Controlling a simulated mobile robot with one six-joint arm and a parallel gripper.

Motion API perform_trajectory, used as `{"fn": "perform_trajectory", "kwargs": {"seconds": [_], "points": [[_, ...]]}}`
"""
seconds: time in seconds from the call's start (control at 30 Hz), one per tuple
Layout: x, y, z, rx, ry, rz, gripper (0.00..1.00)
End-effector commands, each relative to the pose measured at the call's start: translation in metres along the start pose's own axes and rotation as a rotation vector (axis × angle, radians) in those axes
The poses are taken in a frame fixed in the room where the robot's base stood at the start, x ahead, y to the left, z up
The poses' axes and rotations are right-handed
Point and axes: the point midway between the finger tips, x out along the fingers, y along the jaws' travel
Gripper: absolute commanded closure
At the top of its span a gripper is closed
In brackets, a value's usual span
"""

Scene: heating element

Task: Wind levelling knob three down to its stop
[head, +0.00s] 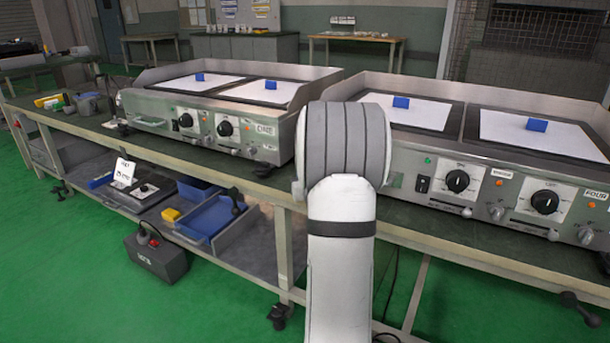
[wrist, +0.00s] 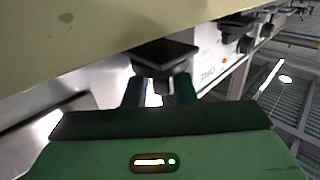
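In the wrist view, my gripper (wrist: 160,98) has a green body at the bottom and two dark fingers standing apart, with a bright gap between them. A dark, square-topped knob-like part (wrist: 163,52) lies just beyond the fingertips, its narrow lower end in line with the gap. I cannot tell whether the fingers touch it, or which number it bears. In the head view, my grey and white arm hides my gripper and part of the bench front. A station on the right (head: 457,208) has black dials; the label FOUR (head: 597,195) is at its right end.
The long bench (head: 200,153) carries two steel heating units with white sheets and blue blocks (head: 400,102). A lower shelf holds blue trays (head: 210,216). A dark control box (head: 157,259) is on the green floor, which is open in front. In the wrist view, a beige surface (wrist: 70,35) crosses the top.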

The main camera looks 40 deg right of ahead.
Motion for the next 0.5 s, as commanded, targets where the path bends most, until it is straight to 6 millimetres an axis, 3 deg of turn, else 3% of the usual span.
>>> {"fn": "perform_trajectory", "kwargs": {"seconds": [0.1, 0.37, 0.5], "points": [[0.0, -0.001, 0.0, 0.0, -0.001, -0.001, 0.66], [-0.001, -0.001, 0.001, -0.001, -0.001, -0.002, 0.65], [-0.015, 0.0, -0.001, -0.001, -0.004, -0.001, 0.65]]}}
